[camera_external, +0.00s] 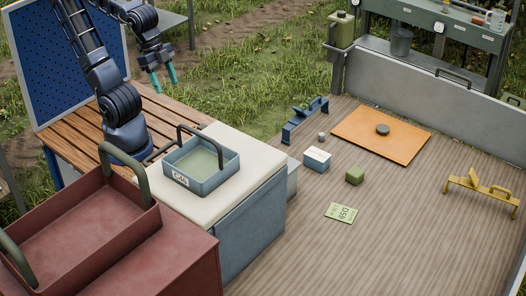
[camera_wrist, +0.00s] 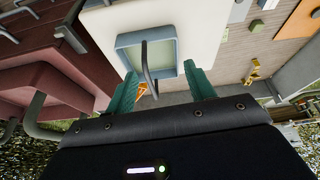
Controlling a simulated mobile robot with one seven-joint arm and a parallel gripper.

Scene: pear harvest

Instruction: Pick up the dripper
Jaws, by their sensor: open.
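My gripper (camera_external: 164,84) has two teal fingers, spread apart with nothing between them. It hangs in the air above the far side of the slatted wooden table. In the wrist view, my gripper (camera_wrist: 160,72) shows both fingers apart. I cannot tell for certain which thing is the dripper. A small dark round disc (camera_external: 382,129) lies on the orange mat (camera_external: 365,137), far to the right of my gripper. A small grey piece (camera_external: 321,136) lies on the plank floor left of the mat. Both are apart from my gripper.
A blue-grey tray (camera_external: 230,172) with a dark handle stands on a cream-topped chest. A red crate (camera_external: 130,262) is at front left. A white-topped box (camera_external: 317,158), green cube (camera_external: 354,175), green card (camera_external: 341,212), blue bracket (camera_external: 305,120) and yellow bracket (camera_external: 482,190) lie on the planks.

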